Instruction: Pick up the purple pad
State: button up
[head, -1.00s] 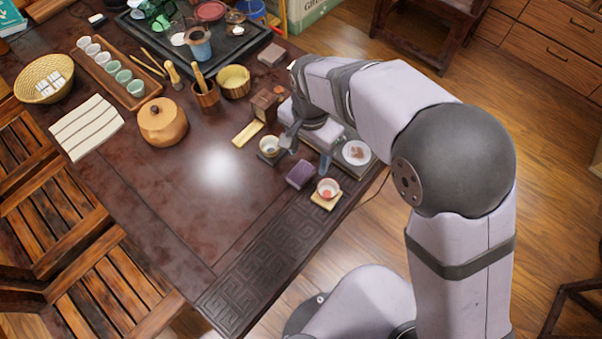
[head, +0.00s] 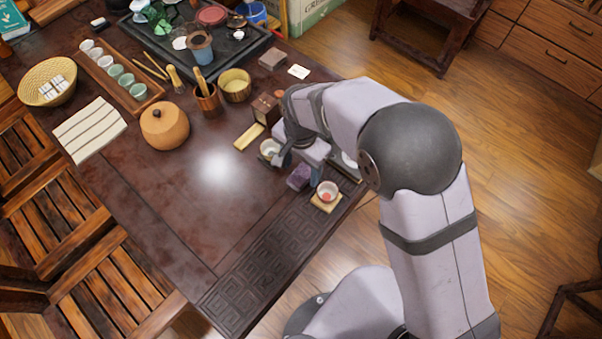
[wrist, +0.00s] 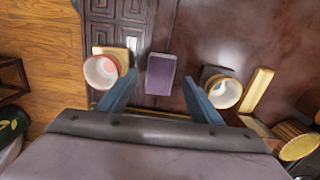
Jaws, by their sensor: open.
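The purple pad (wrist: 161,74) lies flat on the dark table, between and a little beyond my fingertips in the wrist view. In the head view the purple pad (head: 299,176) shows just in front of my gripper (head: 299,168), partly covered by it. In the wrist view my gripper (wrist: 165,88) is open and empty. Its two blue-grey fingers point toward the pad, one on each side of it. I cannot tell the exact height of the fingertips above the table.
A cup with reddish contents (head: 327,190) on a wooden coaster stands to the pad's right. A white cup (head: 269,149) on a dark coaster stands on its other side. Both are close to my fingers. A yellow bar (head: 249,136) lies farther left. The table's front left is clear.

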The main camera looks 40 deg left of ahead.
aim_at(301, 175)
jog(key=shift+f, duration=1.2)
jog(key=shift+c, duration=0.3)
jog(key=c, duration=1.1)
jog(key=shift+r, duration=0.15)
notch_tip(301, 175, up, 10)
jog(key=shift+f+b, duration=0.1)
jog(key=shift+b, duration=0.7)
